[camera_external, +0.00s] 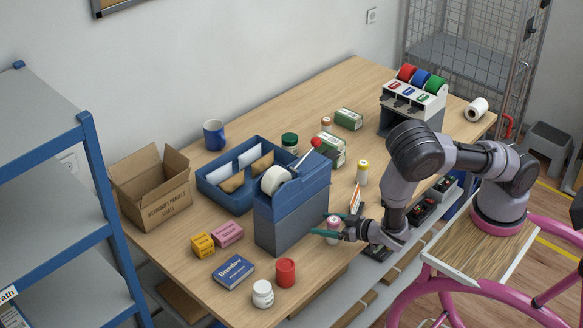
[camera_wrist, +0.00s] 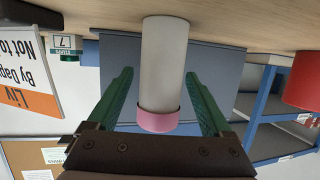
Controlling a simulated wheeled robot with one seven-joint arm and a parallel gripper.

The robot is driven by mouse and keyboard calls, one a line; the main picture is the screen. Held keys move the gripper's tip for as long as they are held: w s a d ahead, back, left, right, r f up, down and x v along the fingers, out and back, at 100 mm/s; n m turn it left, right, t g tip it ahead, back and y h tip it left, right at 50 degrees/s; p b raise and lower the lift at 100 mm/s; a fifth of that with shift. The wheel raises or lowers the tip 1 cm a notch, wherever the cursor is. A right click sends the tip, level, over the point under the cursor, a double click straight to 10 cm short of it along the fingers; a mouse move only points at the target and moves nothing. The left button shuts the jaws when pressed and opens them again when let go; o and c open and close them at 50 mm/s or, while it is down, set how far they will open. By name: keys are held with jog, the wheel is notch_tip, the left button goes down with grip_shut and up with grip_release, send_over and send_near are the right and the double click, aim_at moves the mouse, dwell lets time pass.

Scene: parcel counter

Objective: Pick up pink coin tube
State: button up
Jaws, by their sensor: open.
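The pink coin tube is a pale cylinder with a pink cap (camera_wrist: 158,121). In the outside view the tube (camera_external: 333,223) stands on the counter beside the blue-grey tape dispenser box. My gripper (camera_wrist: 159,80) is open, with one finger on each side of the tube. A gap shows between each finger and the tube. In the outside view my gripper (camera_external: 323,236) reaches in low from the right and partly hides the tube.
The dispenser box (camera_external: 290,222) stands just behind and left of the tube. A small orange-and-white sign (camera_external: 355,198) stands close on the right. A red canister (camera_external: 286,272) and a white jar (camera_external: 263,294) stand toward the front left.

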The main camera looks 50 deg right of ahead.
jog(key=shift+w, duration=0.2)
grip_shut()
jog(key=shift+r, duration=0.15)
